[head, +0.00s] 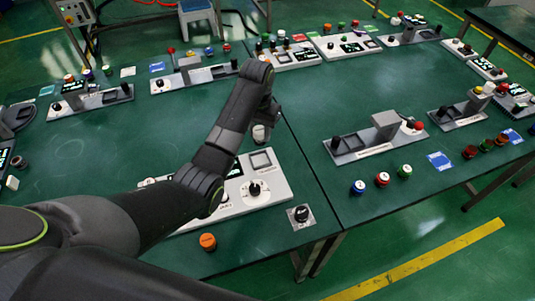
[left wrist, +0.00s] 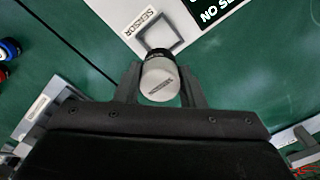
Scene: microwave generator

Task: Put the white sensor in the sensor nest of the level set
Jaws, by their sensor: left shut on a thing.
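My left gripper (head: 264,118) is shut on the white sensor (left wrist: 160,82), a short white cylinder with a dark cap, held between its two fingers. The sensor also shows in the head view (head: 260,134) just below the gripper, partly hidden by it. The level set (head: 276,186) is a white panel with a dial and a dark display, partly covered by my left arm. Its sensor nest (head: 261,161) is a square outline at the panel's far end. In the left wrist view the nest (left wrist: 160,34), beside a SENSOR label, lies just beyond the held sensor. The gap between them is hard to judge.
A black knob on a grey plate (head: 301,215) and an orange button (head: 208,241) lie near the table's front edge. A grey fixture (head: 374,139) and several coloured buttons stand on the right table. Green tabletop left of the panel is clear.

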